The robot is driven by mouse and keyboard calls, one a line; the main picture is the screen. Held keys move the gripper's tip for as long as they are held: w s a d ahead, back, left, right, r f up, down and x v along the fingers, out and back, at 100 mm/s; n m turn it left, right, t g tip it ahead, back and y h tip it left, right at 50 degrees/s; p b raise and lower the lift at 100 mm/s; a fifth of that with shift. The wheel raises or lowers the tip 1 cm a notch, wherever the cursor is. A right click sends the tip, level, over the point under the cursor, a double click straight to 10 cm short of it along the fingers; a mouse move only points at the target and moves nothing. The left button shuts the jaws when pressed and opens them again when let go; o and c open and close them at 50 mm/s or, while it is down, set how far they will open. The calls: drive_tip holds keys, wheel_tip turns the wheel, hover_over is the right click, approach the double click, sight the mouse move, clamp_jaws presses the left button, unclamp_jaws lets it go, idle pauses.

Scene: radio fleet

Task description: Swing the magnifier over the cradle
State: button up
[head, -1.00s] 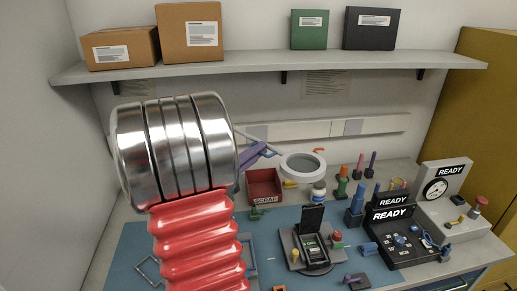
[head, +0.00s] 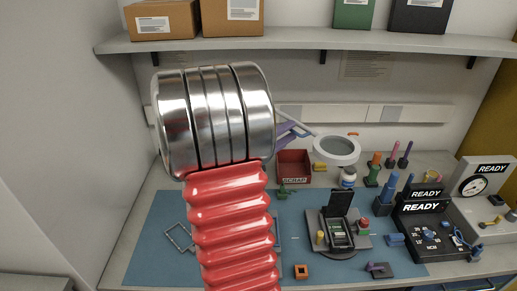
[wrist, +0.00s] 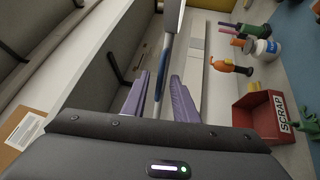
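The magnifier (head: 336,150), a pale ring on a thin arm (head: 297,121), hangs above the back of the bench in the head view. The cradle (head: 362,242), a grey base with a dark open-lidded device (head: 340,232) in it, sits on the blue mat, lower and nearer than the ring. My gripper (head: 292,130) has purple fingers and is at the magnifier's arm, left of the ring. In the wrist view my gripper (wrist: 161,78) has its fingers apart, with a thin blue-grey rod (wrist: 160,80) between them. Contact with the rod is unclear.
A red SCRAP bin (head: 293,167) stands behind the mat (head: 150,250). A white bottle (head: 348,177) and several upright coloured tools are near the ring. Black and grey READY units (head: 425,225) stand at right. A shelf (head: 300,42) with boxes runs overhead.

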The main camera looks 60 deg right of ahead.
drive_tip(key=v, duration=1.2)
drive_tip(key=shift+f, duration=0.1)
idle(0.5)
